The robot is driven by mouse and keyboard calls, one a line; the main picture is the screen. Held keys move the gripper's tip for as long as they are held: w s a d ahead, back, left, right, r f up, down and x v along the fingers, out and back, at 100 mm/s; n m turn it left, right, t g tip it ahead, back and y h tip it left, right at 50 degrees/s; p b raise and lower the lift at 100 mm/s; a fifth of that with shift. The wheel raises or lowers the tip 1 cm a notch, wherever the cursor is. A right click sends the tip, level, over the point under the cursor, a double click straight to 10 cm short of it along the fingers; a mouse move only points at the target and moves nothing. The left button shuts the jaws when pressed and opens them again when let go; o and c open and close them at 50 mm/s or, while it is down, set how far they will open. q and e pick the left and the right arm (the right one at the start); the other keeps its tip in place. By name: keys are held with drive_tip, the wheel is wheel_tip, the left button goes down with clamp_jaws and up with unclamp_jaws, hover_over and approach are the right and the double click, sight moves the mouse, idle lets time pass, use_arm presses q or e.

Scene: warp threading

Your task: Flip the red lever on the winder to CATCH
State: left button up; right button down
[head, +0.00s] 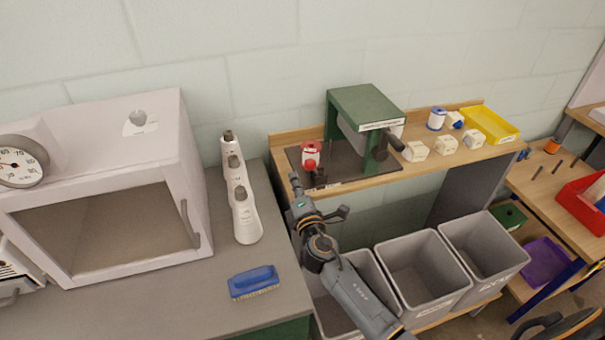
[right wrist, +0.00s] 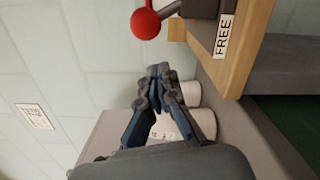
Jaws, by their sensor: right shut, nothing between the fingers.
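The green winder (head: 365,103) stands on the wooden shelf at the back, on a dark base plate. The lever's round red knob (right wrist: 146,23) shows at the top of the right wrist view, on a grey stem beside a label reading FREE (right wrist: 223,36). In the head view a red part (head: 310,153) sits at the winder's left; I cannot tell its details. My right gripper (head: 294,179) is shut and empty at the shelf's left front corner. In the right wrist view its fingertips (right wrist: 158,72) are apart from the knob, below it in the picture. My left gripper is out of view.
White bottles (head: 243,213) and a blue brush (head: 254,281) are on the grey counter at left, beside a white oven-like cabinet (head: 110,190). Grey bins (head: 420,270) stand below the shelf. White spools (head: 416,151) and a yellow tray (head: 490,126) are right of the winder.

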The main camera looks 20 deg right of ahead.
sight(310, 162)
drive_tip(key=shift+d+r, duration=0.2)
drive_tip(key=shift+d, duration=0.4)
drive_tip(key=shift+d+r, duration=0.2)
drive_tip(key=shift+d, duration=0.35)
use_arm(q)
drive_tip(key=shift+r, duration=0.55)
use_arm(e)
drive_tip(key=shift+w, duration=0.1)
drive_tip(key=shift+a, duration=0.1)
